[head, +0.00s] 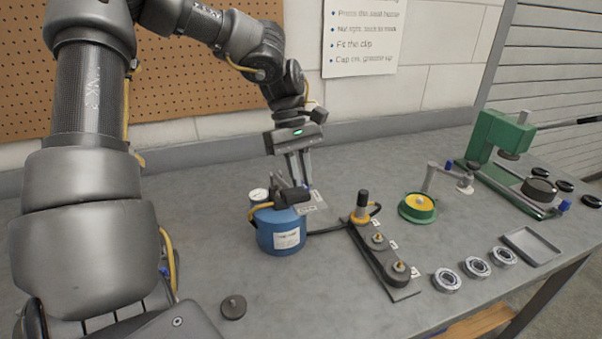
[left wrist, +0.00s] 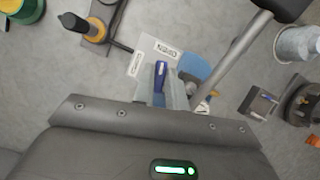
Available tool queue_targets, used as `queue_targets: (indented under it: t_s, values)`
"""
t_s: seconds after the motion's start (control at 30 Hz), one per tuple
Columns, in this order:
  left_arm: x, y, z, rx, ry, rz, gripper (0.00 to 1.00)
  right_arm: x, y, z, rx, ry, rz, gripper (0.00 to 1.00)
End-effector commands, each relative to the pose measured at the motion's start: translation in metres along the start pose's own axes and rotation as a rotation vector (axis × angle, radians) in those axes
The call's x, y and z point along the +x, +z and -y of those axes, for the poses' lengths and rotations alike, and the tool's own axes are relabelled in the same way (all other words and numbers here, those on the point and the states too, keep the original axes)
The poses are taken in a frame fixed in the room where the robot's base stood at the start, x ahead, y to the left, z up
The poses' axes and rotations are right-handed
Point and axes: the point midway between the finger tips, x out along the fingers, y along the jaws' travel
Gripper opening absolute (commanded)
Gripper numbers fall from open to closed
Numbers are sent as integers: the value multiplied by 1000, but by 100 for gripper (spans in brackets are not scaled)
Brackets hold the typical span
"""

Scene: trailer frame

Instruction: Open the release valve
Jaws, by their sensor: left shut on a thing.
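The blue hydraulic pump (head: 282,235) stands on the bench, with a gauge (head: 259,195) and a dark top. My left gripper (head: 299,178) reaches down behind the pump. In the left wrist view my left gripper (left wrist: 163,90) is shut on a small blue lever (left wrist: 160,72), which I take for the release valve's handle. Its base is hidden by the fingers. My right gripper is not in view.
Right of the pump are a black strip (head: 385,262) with pegs, a green-and-yellow dish (head: 418,207), several bearings (head: 477,267), a tray (head: 530,246) and a green press (head: 497,135). A dark disc (head: 233,307) lies in front. A grey rod (left wrist: 235,52) passes close beside the fingers.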

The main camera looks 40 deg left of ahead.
Motion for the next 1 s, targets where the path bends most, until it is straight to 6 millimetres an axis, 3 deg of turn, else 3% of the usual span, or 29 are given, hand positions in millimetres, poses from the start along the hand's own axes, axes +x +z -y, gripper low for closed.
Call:
queue_targets:
  t_s: [0.4,0.97,1.0]
  values:
    - [0,0,-1,171,-73,-1,0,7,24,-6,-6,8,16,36]
    - [0,0,-1,196,-81,-1,0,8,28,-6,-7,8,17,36]
    - [0,0,-1,196,-81,-1,17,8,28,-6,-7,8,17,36]
